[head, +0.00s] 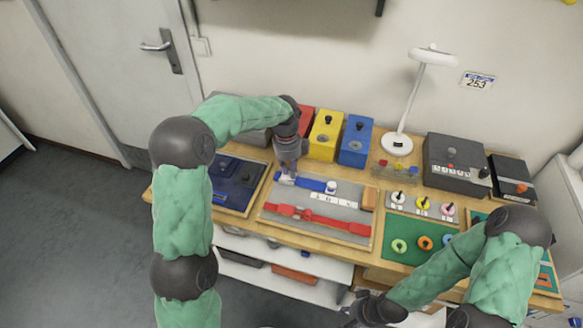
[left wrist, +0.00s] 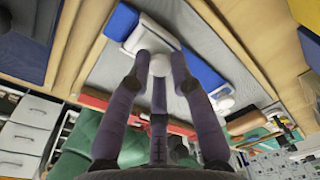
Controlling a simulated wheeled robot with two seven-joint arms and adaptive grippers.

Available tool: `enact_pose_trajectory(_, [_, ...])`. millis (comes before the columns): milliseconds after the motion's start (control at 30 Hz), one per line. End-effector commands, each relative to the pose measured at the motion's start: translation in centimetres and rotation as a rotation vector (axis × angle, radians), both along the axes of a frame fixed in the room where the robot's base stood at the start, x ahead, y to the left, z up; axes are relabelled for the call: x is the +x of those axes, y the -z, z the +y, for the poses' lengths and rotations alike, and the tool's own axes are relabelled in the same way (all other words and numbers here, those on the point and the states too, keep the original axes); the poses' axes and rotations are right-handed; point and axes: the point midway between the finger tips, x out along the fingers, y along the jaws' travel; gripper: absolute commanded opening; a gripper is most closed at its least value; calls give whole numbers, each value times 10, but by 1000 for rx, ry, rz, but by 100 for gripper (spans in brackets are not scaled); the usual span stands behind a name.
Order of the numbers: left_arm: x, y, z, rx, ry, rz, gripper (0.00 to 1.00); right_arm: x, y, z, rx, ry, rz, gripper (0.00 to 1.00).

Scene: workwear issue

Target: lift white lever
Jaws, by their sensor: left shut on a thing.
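The white lever (left wrist: 160,64) has a round white knob and stands in a white mount between two blue pieces on a grey panel. My left gripper (head: 288,180) is over the left part of this panel in the head view. In the left wrist view its fingers (left wrist: 158,72) are shut on the white knob. In the head view the gripper mostly hides the lever. A second white knob (head: 331,187) stands at the right end of the blue bar (head: 312,183). My right gripper (head: 372,310) is at the bottom of the head view, low and away from the panel; its fingertips are unclear.
A red strap-like bar (head: 318,219) lies in front of the blue bar. Red, yellow (head: 325,134) and blue (head: 355,140) boxes stand behind. A dark blue tray (head: 234,182) is at left; knob panels and a lamp (head: 398,144) are at right.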

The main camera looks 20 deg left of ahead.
Motion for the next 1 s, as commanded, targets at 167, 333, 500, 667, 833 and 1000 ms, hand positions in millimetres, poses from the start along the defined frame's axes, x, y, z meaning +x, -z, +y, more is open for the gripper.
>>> enact_pose_trajectory(167, [0,-5,8,-122,-7,7,0,0,-17,0,0,0,0,40])
enact_pose_trajectory(333, [1,-6,16,-278,-8,11,0,0,-23,0,0,0,0,40])
enact_pose_trajectory(500, [1,-4,25,-439,-6,14,0,0,-15,0,0,0,0,40])
enact_pose_trajectory(667, [2,-2,33,-590,-5,18,0,0,0,0,0,0,0,40])
enact_pose_trajectory(833, [2,0,41,-753,-4,22,0,0,20,0,0,0,0,40])
enact_pose_trajectory(1000, [3,3,49,-906,-3,28,0,0,41,0,0,0,0,40])
